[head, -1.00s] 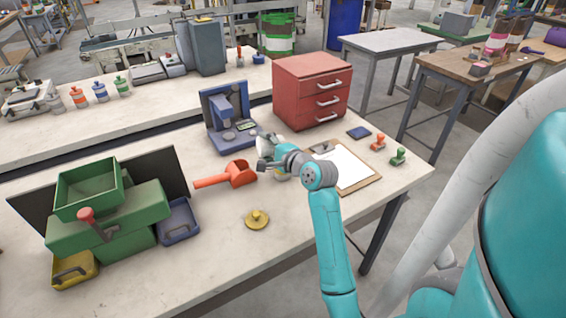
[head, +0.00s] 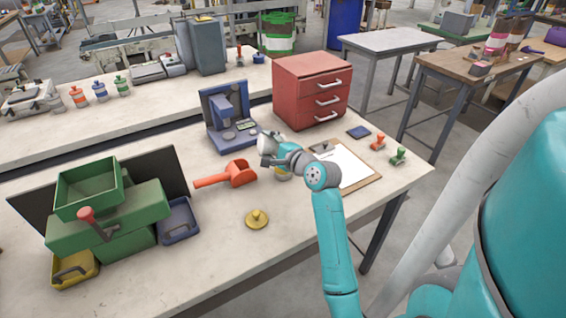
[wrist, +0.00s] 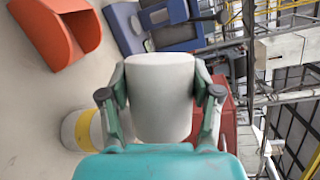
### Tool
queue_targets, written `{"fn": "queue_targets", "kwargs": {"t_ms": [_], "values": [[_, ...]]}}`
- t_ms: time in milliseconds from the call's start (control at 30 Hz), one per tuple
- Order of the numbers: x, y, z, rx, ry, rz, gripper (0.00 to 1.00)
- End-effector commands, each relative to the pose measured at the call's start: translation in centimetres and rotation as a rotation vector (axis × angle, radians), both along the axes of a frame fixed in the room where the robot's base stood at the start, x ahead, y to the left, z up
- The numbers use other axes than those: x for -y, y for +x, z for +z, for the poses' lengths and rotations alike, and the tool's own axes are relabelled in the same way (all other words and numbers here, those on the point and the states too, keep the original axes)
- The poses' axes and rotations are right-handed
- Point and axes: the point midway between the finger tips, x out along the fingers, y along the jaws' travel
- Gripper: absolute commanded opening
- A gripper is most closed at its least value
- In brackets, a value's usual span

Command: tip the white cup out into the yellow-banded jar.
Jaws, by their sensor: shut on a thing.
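My gripper (wrist: 160,100) is shut on the white cup (wrist: 160,75), with one finger on each side of it. In the head view the cup (head: 266,142) is held above the bench and looks tilted; its contents cannot be seen. The yellow-banded jar (wrist: 84,129) stands on the bench, below and left of the cup in the wrist view and partly hidden by my arm. In the head view the jar (head: 282,174) shows only in part under my gripper.
An orange scoop (head: 228,177) lies left of the jar. A yellow knobbed lid (head: 257,219) lies in front. A blue machine (head: 228,122) and red drawers (head: 310,92) stand behind. A clipboard (head: 355,168) lies to the right.

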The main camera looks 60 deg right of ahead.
Motion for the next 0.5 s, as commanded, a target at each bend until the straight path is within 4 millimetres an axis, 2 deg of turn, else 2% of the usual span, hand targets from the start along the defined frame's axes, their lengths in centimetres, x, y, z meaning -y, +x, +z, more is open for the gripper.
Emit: {"fn": "queue_targets", "kwargs": {"t_ms": [500], "values": [[0.18,-0.18,0.24,0.041,0.039,0.000,0.25]]}}
